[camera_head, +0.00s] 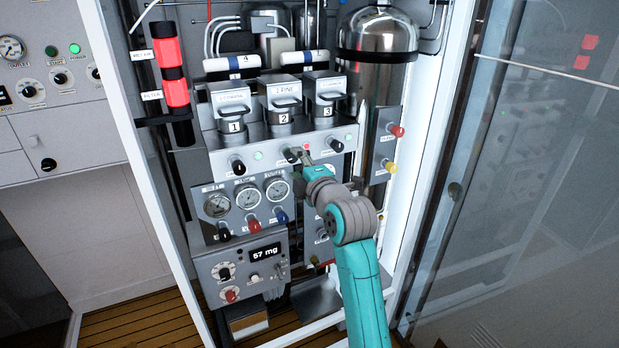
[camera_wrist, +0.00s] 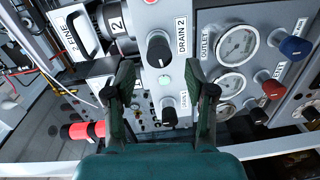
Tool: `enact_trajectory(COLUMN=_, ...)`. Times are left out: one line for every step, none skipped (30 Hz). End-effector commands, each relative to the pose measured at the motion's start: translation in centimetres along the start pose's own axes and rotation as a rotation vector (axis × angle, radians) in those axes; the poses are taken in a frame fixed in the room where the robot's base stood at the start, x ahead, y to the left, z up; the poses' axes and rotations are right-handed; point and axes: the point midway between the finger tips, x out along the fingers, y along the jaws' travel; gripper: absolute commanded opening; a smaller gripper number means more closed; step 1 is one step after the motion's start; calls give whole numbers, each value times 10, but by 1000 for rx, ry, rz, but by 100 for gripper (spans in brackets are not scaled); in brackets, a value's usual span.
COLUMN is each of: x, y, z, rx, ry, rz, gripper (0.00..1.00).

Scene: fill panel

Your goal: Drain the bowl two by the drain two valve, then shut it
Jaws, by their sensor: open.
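Bowl two (camera_head: 284,121) is the middle of the metal bowls on the shelf, labelled 2. It also shows at the top left of the wrist view (camera_wrist: 112,20). The drain two valve (camera_wrist: 158,48) is a black knob beside its "DRAIN 2" label. A red light (camera_wrist: 150,2) is lit next to it, also seen in the head view (camera_head: 306,148). My gripper (camera_wrist: 160,72) is open, with its fingers apart on either side of the view just below the knob. In the head view my gripper (camera_head: 305,158) is close to the knob and partly hides it. No contact is visible.
The drain one knob (camera_wrist: 169,114) has a green light (camera_wrist: 165,81). The drain three knob (camera_head: 335,146) is to the right. Gauges (camera_head: 248,196) with coloured knobs sit below. A steel tank (camera_head: 377,60) and a glass door (camera_head: 530,170) are on the right.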

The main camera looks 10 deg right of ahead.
Motion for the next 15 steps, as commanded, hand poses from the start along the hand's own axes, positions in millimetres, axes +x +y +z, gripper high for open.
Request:
enact_trajectory(x=-12, y=-1, z=0, rx=0, ry=-1, rz=0, gripper=55)
enact_trajectory(x=-18, y=0, z=0, rx=0, ry=0, rz=2, gripper=55)
enact_trajectory(x=-26, y=-1, z=0, rx=0, ry=0, rz=0, gripper=55)
enact_trajectory(x=-32, y=-1, z=0, rx=0, ry=-1, rz=0, gripper=55)
enact_trajectory(x=-38, y=0, z=0, rx=0, ry=-1, rz=1, gripper=55)
enact_trajectory(x=-45, y=-1, z=0, rx=0, ry=-1, rz=0, gripper=55)
enact_trajectory(x=-50, y=-1, z=0, rx=0, ry=-1, rz=0, gripper=55)
enact_trajectory(x=-55, y=-1, z=0, rx=0, ry=-1, rz=0, gripper=55)
enact_trajectory(x=-61, y=0, z=0, rx=0, ry=-1, rz=1, gripper=55)
enact_trajectory(x=-64, y=-1, z=0, rx=0, ry=-1, rz=0, gripper=55)
enact_trajectory(x=-68, y=-1, z=0, rx=0, ry=-1, rz=-1, gripper=55)
enact_trajectory(x=-72, y=-1, z=0, rx=0, ry=-1, rz=-1, gripper=55)
enact_trajectory(x=-74, y=-1, z=0, rx=1, ry=-1, rz=-1, gripper=55)
enact_trajectory(x=-76, y=-1, z=0, rx=1, ry=0, rz=-1, gripper=55)
enact_trajectory(x=-79, y=0, z=0, rx=0, ry=0, rz=0, gripper=55)
